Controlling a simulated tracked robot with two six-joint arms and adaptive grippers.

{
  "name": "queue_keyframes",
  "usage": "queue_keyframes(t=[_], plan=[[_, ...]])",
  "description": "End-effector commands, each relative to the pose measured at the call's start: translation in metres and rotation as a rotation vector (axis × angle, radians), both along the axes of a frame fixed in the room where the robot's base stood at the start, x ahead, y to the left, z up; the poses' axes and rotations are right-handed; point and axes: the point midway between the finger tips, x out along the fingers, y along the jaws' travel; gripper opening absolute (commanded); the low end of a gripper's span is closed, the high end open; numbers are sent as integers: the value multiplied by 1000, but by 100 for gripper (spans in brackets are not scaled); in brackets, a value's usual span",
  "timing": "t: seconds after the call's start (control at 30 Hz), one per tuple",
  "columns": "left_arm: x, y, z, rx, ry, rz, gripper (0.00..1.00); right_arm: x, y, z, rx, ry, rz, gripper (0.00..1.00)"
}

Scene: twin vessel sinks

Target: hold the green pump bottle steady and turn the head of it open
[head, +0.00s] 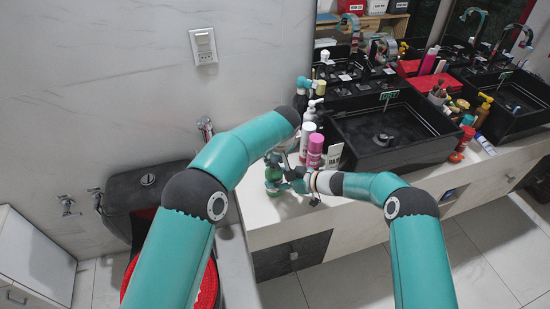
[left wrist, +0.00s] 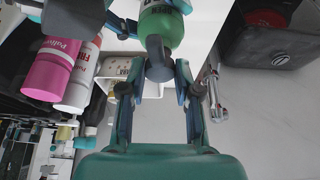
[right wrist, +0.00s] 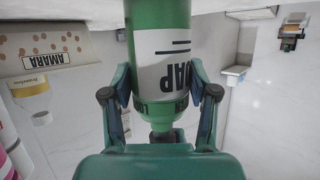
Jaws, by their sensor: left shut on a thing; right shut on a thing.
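The green pump bottle (head: 272,174) stands at the left end of the white counter, partly hidden by my grippers. In the right wrist view its green body (right wrist: 143,18) carries a white label with dark letters. My right gripper (right wrist: 160,80) is shut on this body, one finger on each side. In the left wrist view the dark pump head (left wrist: 158,60) sits on the green bottle (left wrist: 160,27). My left gripper (left wrist: 157,72) is shut on the head, its fingers on either side. In the head view the contact at the head is too small to make out.
Pink bottles (head: 315,146) and white bottles stand close behind the grippers. A black vessel sink (head: 385,130) is to the right. A patterned box (right wrist: 45,50) lettered AMARA is near the bottle. The black toilet (head: 145,185) is at left.

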Motion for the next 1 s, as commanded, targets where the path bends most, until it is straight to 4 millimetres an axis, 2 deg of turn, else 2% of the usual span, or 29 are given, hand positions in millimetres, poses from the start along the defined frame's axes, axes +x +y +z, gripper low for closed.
queue_keyframes(t=[0.2,0.5,0.53,0.67,1.0], plan=[[0,2,0,-2,-2,-161,0,-1,1,0,-1,-1,4,9],[0,1,0,-1,-3,-174,0,-1,1,0,0,0,4,9],[0,1,0,0,-2,-173,35,-1,1,0,0,0,4,9],[0,1,0,0,-2,-173,57,-1,1,0,0,0,4,9],[-1,1,1,-1,-3,-172,58,-1,1,0,1,1,3,9]])
